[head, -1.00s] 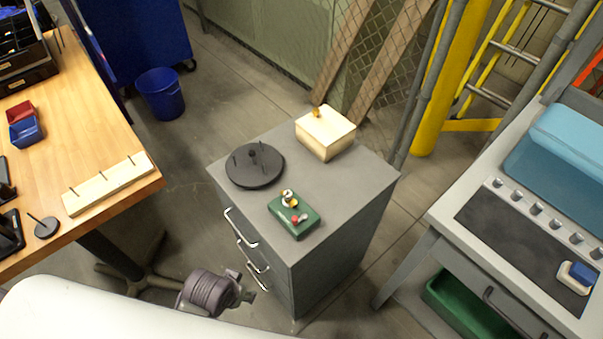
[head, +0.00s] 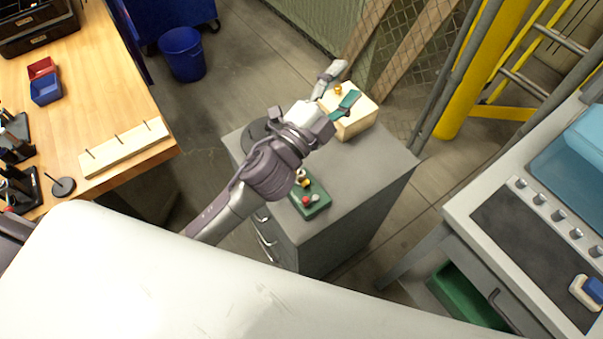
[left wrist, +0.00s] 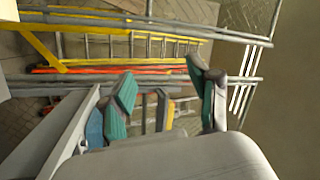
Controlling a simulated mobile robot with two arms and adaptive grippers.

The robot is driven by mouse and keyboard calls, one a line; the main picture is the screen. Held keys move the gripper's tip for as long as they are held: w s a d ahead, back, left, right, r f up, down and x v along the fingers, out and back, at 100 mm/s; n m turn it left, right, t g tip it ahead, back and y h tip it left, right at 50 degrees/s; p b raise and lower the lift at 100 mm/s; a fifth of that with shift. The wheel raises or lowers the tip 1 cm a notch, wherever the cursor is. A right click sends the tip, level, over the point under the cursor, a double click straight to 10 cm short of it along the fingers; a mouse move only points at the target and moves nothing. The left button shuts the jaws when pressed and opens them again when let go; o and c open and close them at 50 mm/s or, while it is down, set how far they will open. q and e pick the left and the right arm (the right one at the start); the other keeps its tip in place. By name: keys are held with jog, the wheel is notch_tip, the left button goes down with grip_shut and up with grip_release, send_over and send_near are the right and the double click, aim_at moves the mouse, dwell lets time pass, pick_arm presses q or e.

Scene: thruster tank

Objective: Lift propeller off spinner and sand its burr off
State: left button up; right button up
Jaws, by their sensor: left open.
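No part shows clearly as a propeller, and I cannot tell which part is the spinner. A small gold piece (head: 338,89) sits on top of a cream block (head: 356,122) on a grey drawer cabinet (head: 371,170). My left gripper (head: 344,82) is open over this block, its teal-padded fingers spread on either side of the gold piece in the head view. In the left wrist view the open fingers (left wrist: 165,92) show nothing held between them. A blue-and-white block (head: 590,290) lies on a dark mat on the right bench. My right gripper is not in view.
A green box (head: 318,208) with small coloured parts stands on the cabinet's front. A dark round pegged base (head: 256,132) is mostly hidden behind my left arm. A wooden table with a pegged board (head: 125,148) is at left. A yellow post (head: 470,80) stands behind.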

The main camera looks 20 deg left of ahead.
pick_arm(q)
jog(key=s+d+r+m+g+h, duration=0.35)
jog(key=d+m+g+h, duration=0.2)
jog(key=m, duration=0.35)
jog(key=s+d+r+m+g+h, duration=0.35)
jog(key=d+m+h, duration=0.3)
jog(key=m, duration=0.25)
jog(key=s+d+f+m+g, duration=0.2)
jog(key=s+d+m+g, duration=0.1)
jog(key=m+g, duration=0.5)
jog(key=m+g+y, duration=0.2)
jog(key=m+y, duration=1)
jog(key=y, duration=0.8)
send_over(301, 170)
notch_tip(301, 170, down, 16)
notch_tip(301, 170, down, 8)
jog(key=shift+s+a+r+p, duration=0.1)
jog(key=shift+s+r+p, duration=0.05)
jog(key=shift+p, duration=0.8)
jog(key=shift+f, duration=0.5)
jog(key=shift+f+p, duration=0.35)
notch_tip(301, 170, down, 4)
jog(key=shift+f+p, duration=0.15)
jog(key=shift+p, duration=0.4)
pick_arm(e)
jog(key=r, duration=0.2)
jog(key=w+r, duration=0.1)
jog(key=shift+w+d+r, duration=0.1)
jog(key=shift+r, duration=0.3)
